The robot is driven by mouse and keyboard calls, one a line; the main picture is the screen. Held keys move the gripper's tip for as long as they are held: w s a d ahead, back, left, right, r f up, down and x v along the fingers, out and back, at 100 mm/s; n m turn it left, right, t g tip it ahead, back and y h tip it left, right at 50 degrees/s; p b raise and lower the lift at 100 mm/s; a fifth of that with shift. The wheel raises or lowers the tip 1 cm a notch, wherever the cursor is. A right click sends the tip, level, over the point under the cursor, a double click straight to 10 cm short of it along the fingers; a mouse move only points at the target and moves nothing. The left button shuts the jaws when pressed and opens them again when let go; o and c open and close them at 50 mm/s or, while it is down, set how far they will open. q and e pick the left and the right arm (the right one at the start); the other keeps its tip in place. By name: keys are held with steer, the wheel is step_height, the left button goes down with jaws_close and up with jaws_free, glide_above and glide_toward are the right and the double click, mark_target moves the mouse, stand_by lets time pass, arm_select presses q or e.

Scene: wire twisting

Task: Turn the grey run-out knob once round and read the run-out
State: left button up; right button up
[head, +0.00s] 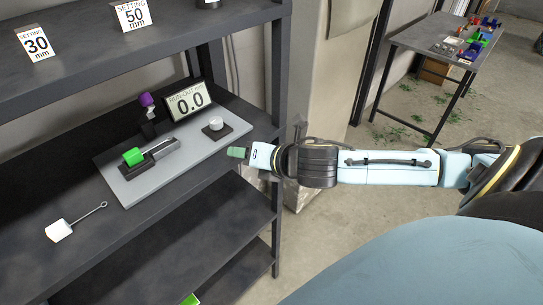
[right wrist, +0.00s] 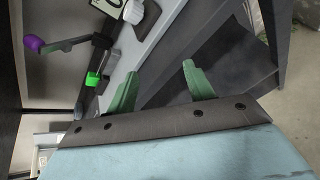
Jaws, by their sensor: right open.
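The grey run-out knob (head: 215,123) stands on a small dark base at the right part of a light grey board. It also shows in the right wrist view (right wrist: 133,12), near the top edge. The run-out display (head: 189,101) behind it reads 0.0. My right gripper (head: 237,152) is just in front and to the right of the knob, apart from it. Its two green fingers (right wrist: 156,80) are open and empty in the right wrist view. My left gripper is not in view.
The board (head: 125,192) also bears a green-ended clamp (head: 133,157) and a purple knob (head: 146,100). A white-handled tool (head: 59,230) lies on the shelf at left. An upper shelf (head: 90,45) holds cards reading 30 mm and 50 mm. A table (head: 410,38) stands at the far right.

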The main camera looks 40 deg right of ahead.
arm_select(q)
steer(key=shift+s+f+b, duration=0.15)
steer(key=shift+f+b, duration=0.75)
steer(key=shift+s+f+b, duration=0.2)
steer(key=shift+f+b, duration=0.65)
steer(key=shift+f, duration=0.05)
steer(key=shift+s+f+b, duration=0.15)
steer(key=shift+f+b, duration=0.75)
arm_select(e)
steer(key=s+d+f+m+g+h, duration=0.1)
steer(key=f+m, duration=0.5)
steer(key=f, duration=0.7)
steer(key=s+d+f+m+g+h, duration=0.1)
steer(key=f+m, duration=0.6)
steer(key=f, duration=0.7)
steer(key=shift+s+d+m+g+h, duration=0.15)
steer(key=shift+d+m+g+h, duration=0.15)
steer(key=shift+d+g, duration=0.7)
steer(key=shift+d+t, duration=0.15)
steer(key=shift+t, duration=0.15)
